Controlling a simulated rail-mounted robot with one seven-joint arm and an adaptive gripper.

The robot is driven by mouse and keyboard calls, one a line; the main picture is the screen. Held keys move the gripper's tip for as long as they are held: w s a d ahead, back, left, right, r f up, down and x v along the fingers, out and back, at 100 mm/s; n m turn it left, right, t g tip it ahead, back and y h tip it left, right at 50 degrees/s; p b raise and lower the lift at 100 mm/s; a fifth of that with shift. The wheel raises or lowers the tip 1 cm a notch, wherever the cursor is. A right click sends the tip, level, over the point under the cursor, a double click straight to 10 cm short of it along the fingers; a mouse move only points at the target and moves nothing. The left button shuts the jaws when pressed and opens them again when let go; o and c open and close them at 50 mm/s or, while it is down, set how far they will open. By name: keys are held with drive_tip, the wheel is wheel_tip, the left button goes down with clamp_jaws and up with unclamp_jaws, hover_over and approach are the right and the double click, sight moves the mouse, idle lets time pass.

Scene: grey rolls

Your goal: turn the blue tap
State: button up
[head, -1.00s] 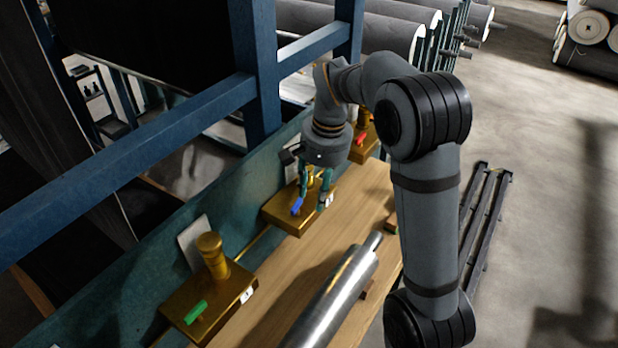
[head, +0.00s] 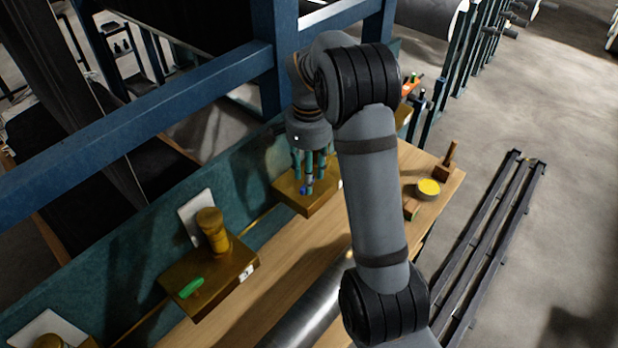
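The blue tap (head: 303,191) is on a brass block (head: 290,207) mounted at the back edge of the wooden bench. Only a small blue part of it shows; the fingers cover the rest. My gripper (head: 309,183) points down over this block, with its teal fingers at the tap. The fingers look spread around the top of the block, but I cannot tell whether they touch or grip the blue handle.
A brass block with a green tap (head: 191,287) is nearer, at the left. A metal roll (head: 309,312) lies on the bench (head: 388,222). A yellow-topped round tin (head: 428,188) and a wooden stand (head: 446,166) are at the right end. A blue frame beam (head: 150,124) crosses behind.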

drive_tip(key=shift+f, duration=1)
drive_tip(key=shift+c, duration=1.3)
clamp_jaws()
